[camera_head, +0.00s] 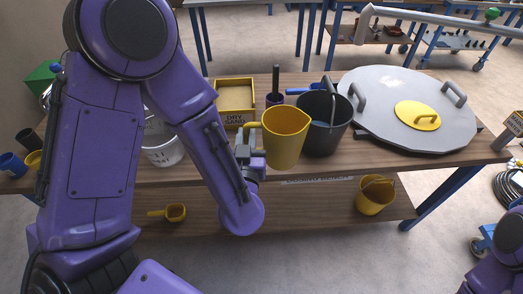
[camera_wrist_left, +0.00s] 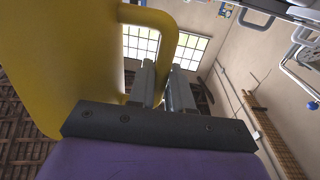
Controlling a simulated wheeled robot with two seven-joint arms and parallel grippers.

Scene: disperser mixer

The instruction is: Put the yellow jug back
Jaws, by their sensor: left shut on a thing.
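In the left wrist view the jug's yellow wall (camera_wrist_left: 65,60) fills the left, and the handle (camera_wrist_left: 165,22) curves over to the gripper fingers (camera_wrist_left: 165,88). The jug's base looks clear of the lower shelf. My right gripper is out of view; only purple parts of my right arm show at the lower right.
The wooden bench (camera_head: 400,165) holds a yellow sand box (camera_head: 236,97), a black bucket (camera_head: 325,125), a white bucket (camera_head: 163,150) and a large grey lid (camera_head: 385,90). The lower shelf (camera_head: 300,208) carries a yellow bucket (camera_head: 374,197) and a yellow scoop (camera_head: 175,212), with bare wood between them.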

